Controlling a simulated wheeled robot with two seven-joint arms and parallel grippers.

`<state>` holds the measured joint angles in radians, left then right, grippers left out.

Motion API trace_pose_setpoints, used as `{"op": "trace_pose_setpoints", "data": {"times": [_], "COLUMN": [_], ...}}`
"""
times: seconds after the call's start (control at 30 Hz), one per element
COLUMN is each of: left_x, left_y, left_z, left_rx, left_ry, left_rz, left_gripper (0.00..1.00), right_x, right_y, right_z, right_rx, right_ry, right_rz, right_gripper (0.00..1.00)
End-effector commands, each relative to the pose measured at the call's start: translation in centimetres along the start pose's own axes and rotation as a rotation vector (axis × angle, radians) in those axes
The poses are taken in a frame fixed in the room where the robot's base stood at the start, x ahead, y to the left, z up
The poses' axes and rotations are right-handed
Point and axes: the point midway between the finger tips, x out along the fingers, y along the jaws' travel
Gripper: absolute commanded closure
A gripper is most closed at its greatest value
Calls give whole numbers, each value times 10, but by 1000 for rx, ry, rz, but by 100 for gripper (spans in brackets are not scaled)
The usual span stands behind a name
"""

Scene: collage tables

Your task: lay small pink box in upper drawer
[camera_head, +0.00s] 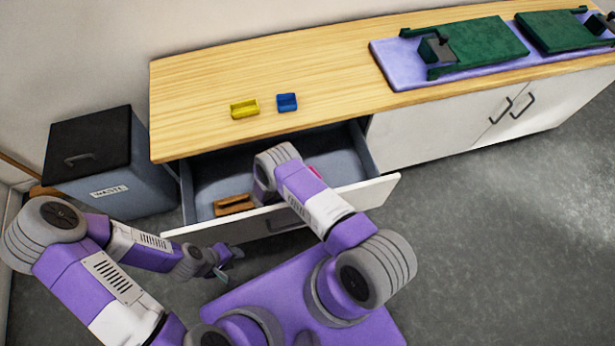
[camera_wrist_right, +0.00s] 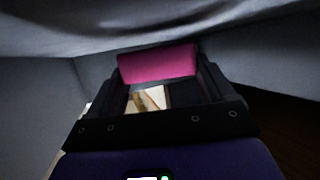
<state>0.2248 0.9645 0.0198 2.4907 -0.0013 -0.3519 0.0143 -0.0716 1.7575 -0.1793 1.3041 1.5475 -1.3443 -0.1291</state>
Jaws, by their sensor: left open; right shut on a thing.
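The upper drawer (camera_head: 352,197) is pulled open under the wooden counter. My right arm reaches down into it. The small pink box (camera_wrist_right: 158,63) sits between the fingers of my right gripper (camera_wrist_right: 161,76) in the right wrist view, and the gripper is shut on it. In the head view only a sliver of the pink box (camera_head: 316,172) shows beside my right arm, which hides the right gripper. Whether the box touches the drawer floor I cannot tell. My left gripper (camera_head: 222,262) is open and empty, outside the drawer, in front of its front panel.
A brown box (camera_head: 234,205) lies in the drawer, left of my right arm. A yellow box (camera_head: 244,108) and a blue box (camera_head: 287,102) stand on the counter (camera_head: 200,90). A waste bin (camera_head: 110,180) stands left of the drawer. Green trays (camera_head: 480,45) lie on a lilac mat at right.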

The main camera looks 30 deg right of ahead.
Motion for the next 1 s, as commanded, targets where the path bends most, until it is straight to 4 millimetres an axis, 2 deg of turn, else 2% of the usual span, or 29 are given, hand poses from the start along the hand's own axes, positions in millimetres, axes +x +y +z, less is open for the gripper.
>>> {"op": "trace_pose_setpoints", "data": {"times": [0.4,0.43,0.53,0.87,0.93,1.0], "left_x": [1,1,1,2,2,-3], "left_y": [0,0,0,-1,-1,1], "left_z": [0,0,0,0,0,0], "left_rx": [0,0,0,0,0,0], "left_ry": [0,0,0,0,0,0], "left_rz": [0,0,0,0,0,0], "left_gripper": [57,57,57,57,57,57], "right_x": [5,5,5,3,0,-14], "right_y": [4,4,4,5,5,4], "right_z": [14,14,15,10,4,3], "right_rx": [-8,-8,-10,-13,-13,-12], "right_ry": [-6,-7,-8,-9,-9,-9], "right_rz": [3,4,5,7,6,3], "right_gripper": [46,15,0,0,0,0]}}
